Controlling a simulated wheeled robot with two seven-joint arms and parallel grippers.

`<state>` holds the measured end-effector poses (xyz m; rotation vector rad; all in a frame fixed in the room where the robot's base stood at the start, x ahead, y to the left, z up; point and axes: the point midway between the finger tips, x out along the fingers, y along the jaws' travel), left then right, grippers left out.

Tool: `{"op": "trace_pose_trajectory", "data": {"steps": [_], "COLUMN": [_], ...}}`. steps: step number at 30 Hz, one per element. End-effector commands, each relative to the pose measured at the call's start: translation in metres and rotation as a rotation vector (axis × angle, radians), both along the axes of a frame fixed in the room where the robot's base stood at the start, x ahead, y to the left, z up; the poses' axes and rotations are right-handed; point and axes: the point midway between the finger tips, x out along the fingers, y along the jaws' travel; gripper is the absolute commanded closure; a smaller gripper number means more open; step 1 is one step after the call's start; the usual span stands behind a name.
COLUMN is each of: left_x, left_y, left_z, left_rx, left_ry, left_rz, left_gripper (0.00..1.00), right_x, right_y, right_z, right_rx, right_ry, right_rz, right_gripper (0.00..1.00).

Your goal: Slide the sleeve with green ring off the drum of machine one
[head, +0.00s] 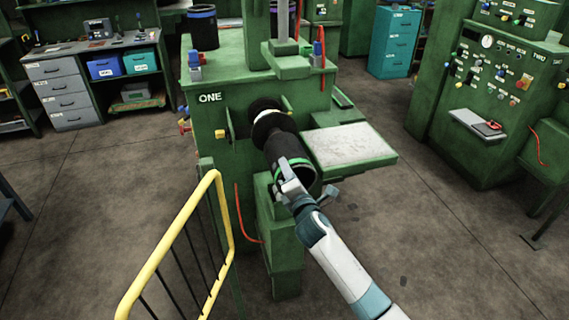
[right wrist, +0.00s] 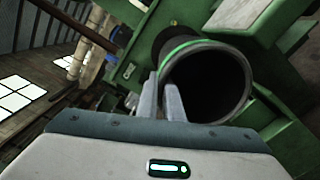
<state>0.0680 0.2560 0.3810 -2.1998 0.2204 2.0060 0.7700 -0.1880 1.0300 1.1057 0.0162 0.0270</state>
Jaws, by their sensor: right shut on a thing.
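The black sleeve with the green ring (head: 281,150) is at the front of machine one (head: 222,132), in line with its drum (head: 269,117). A pale band of the drum shows behind the sleeve's far end. My right gripper (head: 287,177) is shut on the sleeve's near rim, beside the green ring. In the right wrist view the two fingers (right wrist: 160,100) pinch the wall of the sleeve (right wrist: 217,82), whose open end faces the camera and is dark inside. Whether the sleeve's far end is still around the drum I cannot tell. My left gripper is not in view.
A yellow railing (head: 178,235) stands at the front left. A green side table with a pale top (head: 349,145) is right of the sleeve. Another sleeve-like black cylinder (head: 202,28) stands on the machine. A green control machine (head: 490,110) is at right; floor between is clear.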

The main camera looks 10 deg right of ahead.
Motion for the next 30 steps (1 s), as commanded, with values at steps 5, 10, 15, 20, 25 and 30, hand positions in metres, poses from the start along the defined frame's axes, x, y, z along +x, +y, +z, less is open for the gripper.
{"op": "trace_pose_trajectory", "data": {"steps": [5, 10, 15, 20, 25, 30], "left_x": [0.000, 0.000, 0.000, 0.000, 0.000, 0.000], "left_y": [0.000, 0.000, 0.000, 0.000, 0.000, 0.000], "left_z": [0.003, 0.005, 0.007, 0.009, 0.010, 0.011], "left_rx": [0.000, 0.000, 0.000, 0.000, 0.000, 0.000], "left_ry": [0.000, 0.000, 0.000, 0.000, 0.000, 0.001], "left_rz": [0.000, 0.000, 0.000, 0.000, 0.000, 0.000], "left_gripper": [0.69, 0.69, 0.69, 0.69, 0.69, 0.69], "right_x": [-0.010, -0.020, -0.030, -0.039, -0.049, -0.059], "right_y": [0.000, 0.000, 0.000, -0.001, -0.001, -0.002], "right_z": [0.004, 0.004, 0.004, 0.004, 0.004, 0.004], "right_rx": [-0.001, 0.000, 0.000, 0.000, -0.001, -0.001], "right_ry": [-0.006, -0.007, -0.007, -0.007, -0.006, -0.007], "right_rz": [0.002, 0.002, 0.001, 0.002, 0.002, 0.002], "right_gripper": [1.00, 1.00, 1.00, 1.00, 1.00, 1.00]}}
